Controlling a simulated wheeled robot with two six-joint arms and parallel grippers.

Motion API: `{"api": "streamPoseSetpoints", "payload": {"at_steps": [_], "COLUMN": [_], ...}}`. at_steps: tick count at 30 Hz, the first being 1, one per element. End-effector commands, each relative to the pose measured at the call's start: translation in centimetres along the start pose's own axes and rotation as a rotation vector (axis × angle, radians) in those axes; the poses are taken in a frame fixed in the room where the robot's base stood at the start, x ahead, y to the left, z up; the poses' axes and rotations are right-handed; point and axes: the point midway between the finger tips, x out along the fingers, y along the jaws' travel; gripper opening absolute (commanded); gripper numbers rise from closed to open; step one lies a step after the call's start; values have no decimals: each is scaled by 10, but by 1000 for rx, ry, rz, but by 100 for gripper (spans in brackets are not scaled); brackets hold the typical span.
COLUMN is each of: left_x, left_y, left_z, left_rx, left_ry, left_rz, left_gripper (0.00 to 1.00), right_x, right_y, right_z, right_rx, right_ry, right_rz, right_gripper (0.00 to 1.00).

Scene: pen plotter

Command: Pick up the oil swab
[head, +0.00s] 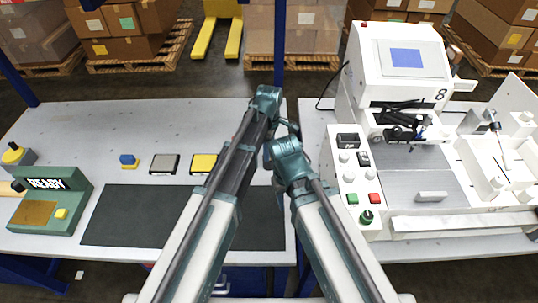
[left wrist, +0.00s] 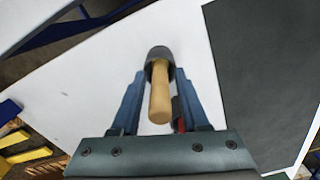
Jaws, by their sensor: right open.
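In the left wrist view, a swab-like tool with a tan wooden handle (left wrist: 159,100) and a dark rounded head (left wrist: 158,54) is over the white table, between the fingers of my left gripper (left wrist: 159,78). The fingers stand apart on either side of it, with a gap showing. In the head view my left gripper (head: 268,97) is near the table's right end, and the arms hide the tool. My right gripper (head: 285,150) is just below it and close by. Its fingers are hard to make out.
A dark mat (head: 130,215) covers the table's front. Yellow (head: 203,163) and grey (head: 164,164) pads and a small blue block (head: 128,160) lie behind it. A green READY box (head: 50,200) stands at left. A white machine (head: 400,70) stands on the right table.

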Motion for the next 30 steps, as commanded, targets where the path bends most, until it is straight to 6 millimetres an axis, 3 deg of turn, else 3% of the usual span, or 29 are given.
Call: {"api": "streamPoseSetpoints", "payload": {"at_steps": [1, 7, 22, 30], "left_x": [0, 0, -3, -27], "left_y": [0, 0, 0, 0], "left_z": [0, 0, 0, 0], "left_rx": [0, 0, 0, 0], "left_ry": [0, 0, 0, 0], "left_rz": [0, 0, 0, 0], "left_gripper": [34, 0, 0, 0], "right_x": [0, 0, -3, -27], "right_y": [0, 0, 0, 3], "right_z": [0, 0, 0, 2], "right_rx": [0, 0, 0, 0], "right_ry": [0, 0, 0, 0], "right_rz": [0, 0, 0, 0], "right_gripper": [50, 50, 50, 50]}}
